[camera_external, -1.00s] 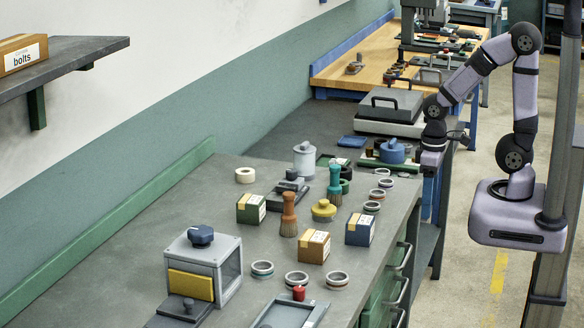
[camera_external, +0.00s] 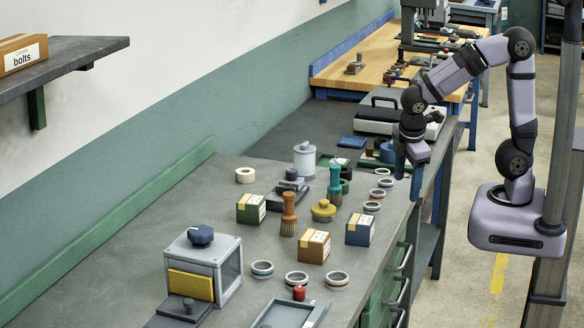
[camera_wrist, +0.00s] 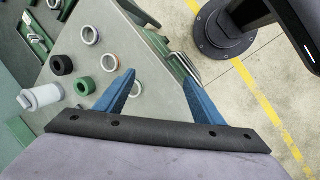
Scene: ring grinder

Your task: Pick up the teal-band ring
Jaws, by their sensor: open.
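Several small metallic rings with thin coloured bands are in view; the bands are too small to tell surely which is teal. In the external view, one group stands along the right bench edge, with rings (camera_external: 385,182), (camera_external: 377,194) and (camera_external: 371,206). Others are nearer the front: a left ring (camera_external: 262,269), a middle ring (camera_external: 296,281) and a right ring (camera_external: 337,281). My gripper (camera_external: 408,176) is open and empty, above the bench's right edge beside the first group. In the wrist view, my gripper (camera_wrist: 155,65) spans the bench edge, near rings (camera_wrist: 90,35) and (camera_wrist: 109,62).
A green roll (camera_wrist: 84,86) and black roll (camera_wrist: 61,65) lie near the rings. Drawer handles (camera_external: 401,257) project from the bench front.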

